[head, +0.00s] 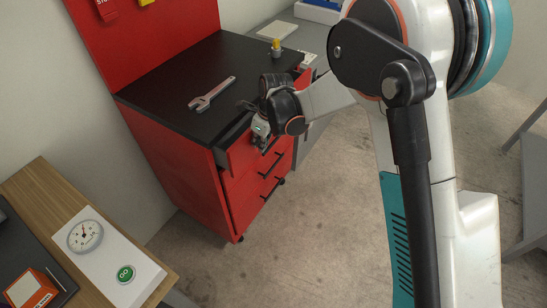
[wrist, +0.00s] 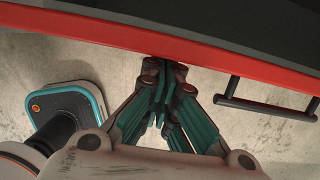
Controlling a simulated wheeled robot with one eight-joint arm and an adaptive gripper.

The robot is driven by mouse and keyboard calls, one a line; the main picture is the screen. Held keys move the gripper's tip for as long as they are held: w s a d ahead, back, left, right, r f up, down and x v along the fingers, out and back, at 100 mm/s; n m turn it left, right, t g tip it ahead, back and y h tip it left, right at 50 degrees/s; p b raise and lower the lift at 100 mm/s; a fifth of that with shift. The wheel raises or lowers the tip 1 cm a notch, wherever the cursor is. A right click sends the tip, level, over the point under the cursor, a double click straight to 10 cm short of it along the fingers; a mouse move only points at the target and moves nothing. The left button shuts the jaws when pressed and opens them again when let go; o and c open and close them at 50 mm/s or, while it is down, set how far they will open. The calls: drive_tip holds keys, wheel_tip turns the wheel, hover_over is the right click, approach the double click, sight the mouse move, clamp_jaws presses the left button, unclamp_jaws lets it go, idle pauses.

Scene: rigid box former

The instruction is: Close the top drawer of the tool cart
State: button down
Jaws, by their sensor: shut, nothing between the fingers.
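The red tool cart (head: 175,150) has a black top and stands in the middle of the head view. Its top drawer (head: 241,156) sticks out a little, with a strip of dark interior showing at its left end. My gripper (head: 262,142) is at the front of this drawer, shut and empty. In the wrist view my gripper (wrist: 163,82) has its fingertips together at the red drawer front (wrist: 110,35), touching it or very close. A black bar handle (wrist: 266,108) is to the right of the fingers. My wrist hides part of the drawer in the head view.
A wrench (head: 212,93) and a yellow-topped item (head: 276,47) are on the cart top. Lower drawers with black handles (head: 270,187) look shut. A wooden table with a gauge panel (head: 108,257) stands at front left. The floor (head: 310,220) before the cart is clear.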

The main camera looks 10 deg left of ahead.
drive_tip(key=a, duration=0.1)
drive_tip(key=w+a, duration=0.1)
drive_tip(key=a, duration=0.1)
drive_tip(key=w+a, duration=0.1)
drive_tip(key=a, duration=0.1)
drive_tip(key=shift+a, duration=0.1)
drive_tip(key=shift+w, duration=0.1)
